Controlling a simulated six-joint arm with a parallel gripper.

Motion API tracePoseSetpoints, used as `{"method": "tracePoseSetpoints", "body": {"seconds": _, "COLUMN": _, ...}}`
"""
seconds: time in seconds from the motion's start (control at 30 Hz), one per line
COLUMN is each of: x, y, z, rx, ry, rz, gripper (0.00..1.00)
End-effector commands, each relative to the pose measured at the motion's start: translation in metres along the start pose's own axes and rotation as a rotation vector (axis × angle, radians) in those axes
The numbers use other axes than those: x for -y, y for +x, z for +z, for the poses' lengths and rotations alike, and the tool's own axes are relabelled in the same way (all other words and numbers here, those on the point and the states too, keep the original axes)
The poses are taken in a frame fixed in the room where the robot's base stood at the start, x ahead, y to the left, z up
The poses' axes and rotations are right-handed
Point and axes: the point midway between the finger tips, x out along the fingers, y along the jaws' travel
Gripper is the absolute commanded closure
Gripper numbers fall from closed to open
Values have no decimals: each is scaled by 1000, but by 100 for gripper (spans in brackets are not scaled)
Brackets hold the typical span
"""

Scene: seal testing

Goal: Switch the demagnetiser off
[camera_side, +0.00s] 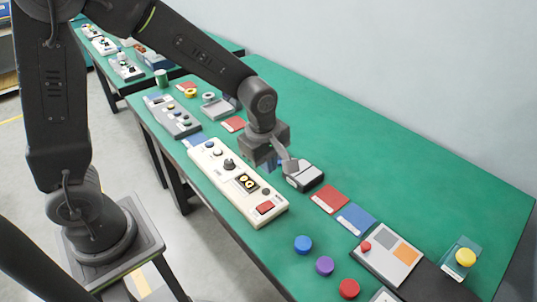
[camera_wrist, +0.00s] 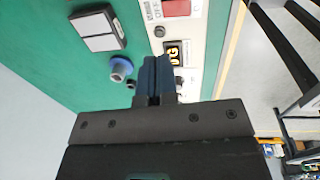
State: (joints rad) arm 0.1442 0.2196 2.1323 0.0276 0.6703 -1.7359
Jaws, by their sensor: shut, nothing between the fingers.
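A long cream control unit, which I take to be the demagnetiser (camera_side: 207,163), lies on the green bench. It has a black knob (camera_side: 229,164), a display with yellow characters (camera_side: 248,183) and a red rocker switch (camera_side: 265,208) at its near end. The red rocker also shows at the top edge of the wrist view (camera_wrist: 177,8), beside printed lettering; its position is unclear. The lit display (camera_wrist: 177,52) shows there too. My gripper (camera_wrist: 156,68) is shut and empty, above the bench by the unit's edge. In the side view my gripper (camera_side: 268,158) is short of the rocker.
A dark box with two pale plates (camera_wrist: 97,28) and a blue-ringed grey knob (camera_wrist: 120,68) stand near my fingers. Red (camera_side: 330,198) and blue (camera_side: 356,218) cards, coloured round buttons and a yellow button (camera_side: 465,257) lie towards the near end. The bench's wall side is clear.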

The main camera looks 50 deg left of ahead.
Motion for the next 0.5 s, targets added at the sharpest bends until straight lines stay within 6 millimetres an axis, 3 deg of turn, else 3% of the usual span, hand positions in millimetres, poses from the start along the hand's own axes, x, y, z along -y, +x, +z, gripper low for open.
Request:
{"method": "tracePoseSetpoints", "body": {"seconds": 0.2, "x": -5, "y": -19, "z": 0, "rx": 0, "ry": 0, "rz": -1, "gripper": 100}}
{"method": "tracePoseSetpoints", "body": {"seconds": 0.5, "x": -5, "y": -21, "z": 0, "rx": 0, "ry": 0, "rz": -1, "gripper": 100}}
